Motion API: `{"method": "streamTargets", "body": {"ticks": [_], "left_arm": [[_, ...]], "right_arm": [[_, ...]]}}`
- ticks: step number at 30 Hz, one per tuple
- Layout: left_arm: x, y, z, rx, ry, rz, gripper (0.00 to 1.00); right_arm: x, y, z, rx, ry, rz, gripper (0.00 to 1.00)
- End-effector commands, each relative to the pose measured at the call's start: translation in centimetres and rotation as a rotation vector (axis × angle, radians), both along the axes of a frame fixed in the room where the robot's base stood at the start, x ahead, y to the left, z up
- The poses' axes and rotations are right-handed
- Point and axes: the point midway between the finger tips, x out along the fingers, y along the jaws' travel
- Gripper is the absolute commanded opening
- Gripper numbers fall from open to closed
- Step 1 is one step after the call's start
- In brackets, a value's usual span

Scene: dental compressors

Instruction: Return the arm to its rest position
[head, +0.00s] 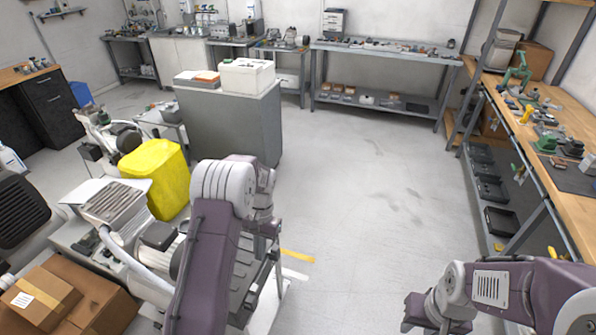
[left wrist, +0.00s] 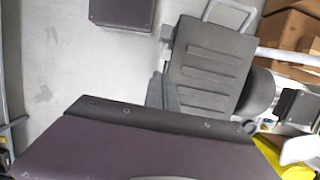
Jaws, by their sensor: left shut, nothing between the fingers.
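My left arm rises from the bottom left of the head view, and its elbow is bent beside the grey cabinet. My left gripper (head: 264,228) hangs down past the bend, partly hidden by the arm. In the left wrist view, its grey fingers (left wrist: 164,92) are together with nothing between them. My right arm (head: 500,290) is folded low at the bottom right of the head view. Its gripper fingers are not visible.
A grey cabinet (head: 222,125) stands just beyond the left arm. A yellow bin (head: 160,180) and compressor equipment (head: 115,205) crowd the left. Cardboard boxes (head: 85,300) lie bottom left. A wooden workbench (head: 565,200) runs along the right. The middle floor (head: 350,190) is clear.

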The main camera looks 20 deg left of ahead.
Motion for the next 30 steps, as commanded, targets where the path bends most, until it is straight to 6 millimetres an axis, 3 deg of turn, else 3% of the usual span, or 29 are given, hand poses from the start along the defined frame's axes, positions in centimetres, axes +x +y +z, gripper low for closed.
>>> {"method": "streamTargets", "body": {"ticks": [3, 6, 8, 12, 15, 18, 21, 30], "left_arm": [[0.6, -0.4, 0.9, 0.002, -0.022, -0.012, 0.00], [1.6, -1.3, 4.6, 0.011, -0.099, -0.038, 0.00], [0.4, -2.4, 7.2, 0.008, -0.127, -0.058, 0.00], [-4.9, -5.1, 10.7, -0.007, -0.218, -0.071, 0.00], [-9.3, -6.5, 10.9, -0.020, -0.278, -0.045, 0.00], [-13.0, -7.0, 9.7, -0.029, -0.311, 0.003, 0.00], [-15.4, -7.1, 7.9, -0.029, -0.310, 0.056, 0.00], [-14.4, -7.1, 7.7, -0.029, -0.362, 0.102, 0.00]], "right_arm": [[0.0, 0.0, 0.0, 0.000, 0.000, 0.000, 0.36], [0.0, 0.0, 0.0, 0.000, 0.000, 0.000, 0.36], [0.0, 0.0, 0.0, 0.000, 0.000, 0.000, 0.36], [0.0, 0.0, 0.0, 0.000, 0.000, 0.000, 0.36], [0.0, 0.0, 0.0, 0.000, 0.000, 0.000, 0.36], [0.0, 0.0, 0.0, 0.000, 0.000, 0.000, 0.36], [0.0, 0.0, 0.0, 0.000, 0.000, 0.000, 0.36], [0.0, 0.0, 0.0, 0.000, 0.000, 0.000, 0.36]]}}
